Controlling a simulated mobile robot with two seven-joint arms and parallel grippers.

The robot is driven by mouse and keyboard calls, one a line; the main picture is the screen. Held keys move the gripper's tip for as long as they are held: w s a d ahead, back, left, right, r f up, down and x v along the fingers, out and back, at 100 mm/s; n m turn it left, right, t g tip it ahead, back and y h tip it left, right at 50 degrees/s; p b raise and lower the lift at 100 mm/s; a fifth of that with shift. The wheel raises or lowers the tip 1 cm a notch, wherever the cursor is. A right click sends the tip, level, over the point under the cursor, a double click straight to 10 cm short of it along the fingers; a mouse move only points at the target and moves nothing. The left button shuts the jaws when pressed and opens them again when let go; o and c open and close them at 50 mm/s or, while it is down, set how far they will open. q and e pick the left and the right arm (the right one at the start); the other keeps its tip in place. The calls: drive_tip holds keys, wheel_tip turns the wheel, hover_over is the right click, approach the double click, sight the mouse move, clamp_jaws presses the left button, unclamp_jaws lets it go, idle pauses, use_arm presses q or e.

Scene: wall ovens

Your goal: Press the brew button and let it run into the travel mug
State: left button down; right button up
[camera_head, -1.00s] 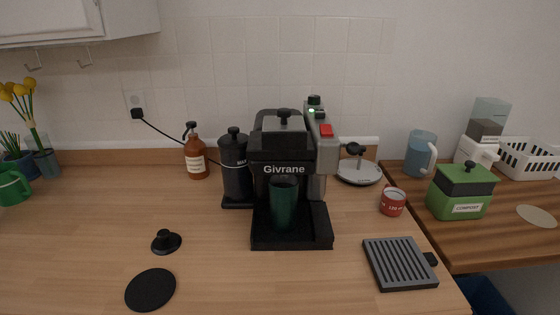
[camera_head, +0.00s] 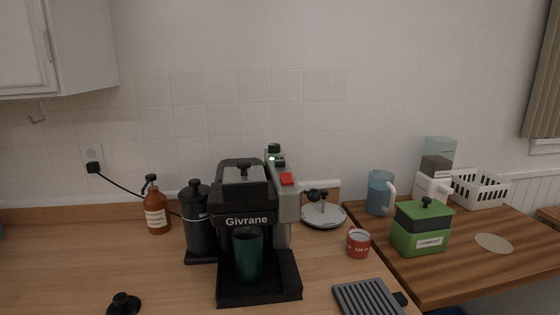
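The black Givrane coffee machine (camera_head: 247,205) stands on the wooden counter near the middle of the head view. A dark green travel mug (camera_head: 249,258) stands upright on its base, under the front of the machine. On the grey column at the machine's right are a red button (camera_head: 287,179), a small lit green light (camera_head: 272,158) and a dark green knob (camera_head: 274,148) on top. Which of these is the brew button I cannot tell. No flow of coffee is visible. Neither of my grippers is in view.
A black canister (camera_head: 199,225) and brown pump bottle (camera_head: 156,208) stand left of the machine. A red cup (camera_head: 358,243), round scale-like plate (camera_head: 324,215) and slotted grey tray (camera_head: 368,298) are to its right. A green compost bin (camera_head: 421,229) stands on the right counter.

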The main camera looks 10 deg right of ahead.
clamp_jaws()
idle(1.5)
